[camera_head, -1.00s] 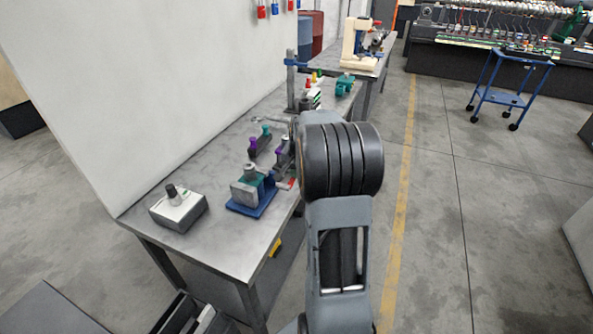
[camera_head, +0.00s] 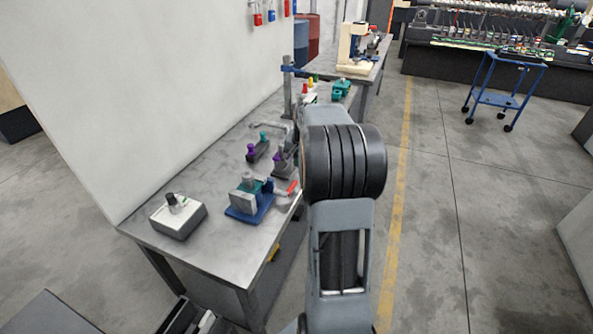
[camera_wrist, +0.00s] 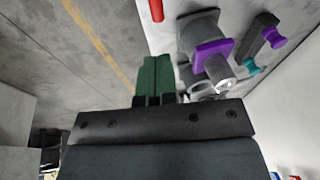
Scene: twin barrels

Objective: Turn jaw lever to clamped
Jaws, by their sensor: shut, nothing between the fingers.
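A small clamp fixture with a blue base (camera_head: 240,214), a grey block and a teal part stands near the front of the workbench. A lever with a red grip (camera_head: 292,187) shows at its right, by the bench edge; I take it for the jaw lever. In the wrist view a red bar (camera_wrist: 156,10), probably that grip, is cut off by the top edge. My gripper (camera_wrist: 157,60) has green fingers, shut together and empty. They point toward the red bar and are apart from it in the picture. In the head view my arm hides the gripper.
A grey fixture with a purple part (camera_wrist: 213,52) stands close right of my fingers. A dark bar with purple and teal knobs (camera_head: 258,148) lies behind it. A grey-white box with a black knob (camera_head: 178,214) stands at the bench's front left. Open floor lies right of the bench.

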